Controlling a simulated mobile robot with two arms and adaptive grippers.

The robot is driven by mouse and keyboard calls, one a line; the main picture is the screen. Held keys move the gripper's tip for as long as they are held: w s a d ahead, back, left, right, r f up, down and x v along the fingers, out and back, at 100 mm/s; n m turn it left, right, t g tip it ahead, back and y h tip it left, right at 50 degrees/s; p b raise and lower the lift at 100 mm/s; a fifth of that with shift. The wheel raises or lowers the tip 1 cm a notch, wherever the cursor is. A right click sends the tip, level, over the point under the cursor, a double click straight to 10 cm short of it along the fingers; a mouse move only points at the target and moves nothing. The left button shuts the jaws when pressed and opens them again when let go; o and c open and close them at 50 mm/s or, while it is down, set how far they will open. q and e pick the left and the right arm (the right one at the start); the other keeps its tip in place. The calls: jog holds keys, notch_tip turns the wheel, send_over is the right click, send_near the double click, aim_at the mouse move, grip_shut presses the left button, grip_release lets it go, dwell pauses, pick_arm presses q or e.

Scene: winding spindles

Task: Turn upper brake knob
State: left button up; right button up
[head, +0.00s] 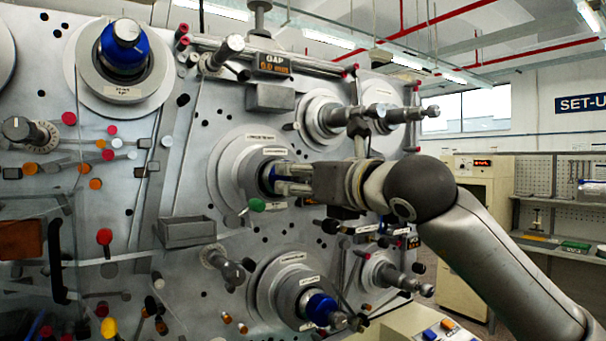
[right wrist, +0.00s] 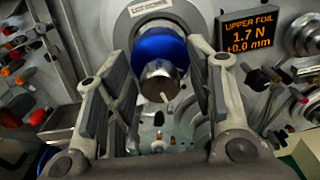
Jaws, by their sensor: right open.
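My right gripper (head: 283,179) reaches in from the right, in front of a spindle with a blue roll (head: 267,173) on the grey machine panel (head: 185,190). In the right wrist view the two fingers stand apart, one on each side of the blue roll (right wrist: 158,50) and its round metal end knob (right wrist: 160,80). A small pale pin sticks out from the knob. Gaps show between the knob and both fingers, so it is not gripped. A display (right wrist: 252,40) beside it reads UPPER FOIL, 1.7 N. My left gripper is not in view.
A green-tipped lever (head: 257,205) sits just below the gripper. Other spindles stand nearby: a blue one at upper left (head: 124,45), another blue one below (head: 320,308), a bare metal one at right (head: 385,277). An open grey tray (head: 187,232) juts out at left.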

jog(key=c, duration=1)
jog(key=shift+c, duration=0.2)
